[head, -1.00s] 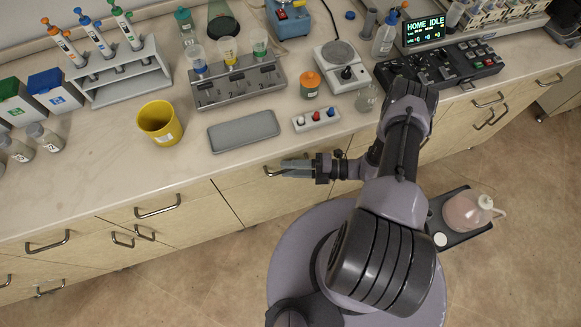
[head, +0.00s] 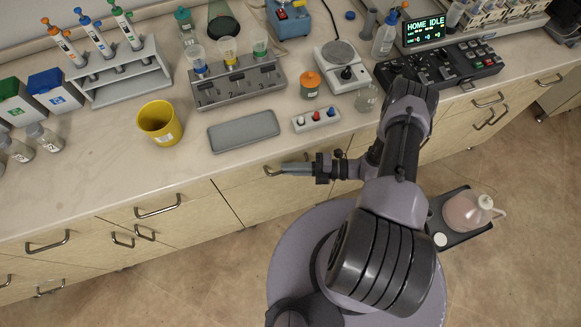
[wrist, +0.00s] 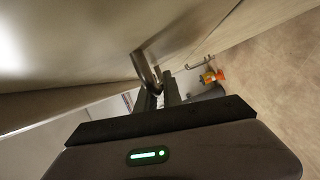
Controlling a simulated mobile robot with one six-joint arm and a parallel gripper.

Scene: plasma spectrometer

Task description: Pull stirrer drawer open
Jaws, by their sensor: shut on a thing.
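The stirrer drawer (head: 236,194) is a pale wood front under the bench edge, below the grey tray and the stirrers. Its front looks flush with the cabinet. Its metal bar handle (head: 268,171) is partly hidden behind my gripper (head: 287,168), which reaches in from the right. In the wrist view the curved handle (wrist: 144,70) runs down between the dark fingers of my gripper (wrist: 160,96). The fingers are shut on the handle.
The bench edge lies just above my gripper, with a grey tray (head: 243,131) and a small switch box (head: 316,119) on top near it. A yellow cup (head: 160,123) stands to the left. A dark floor tray (head: 458,238) holds a pink jug (head: 467,212) at the right.

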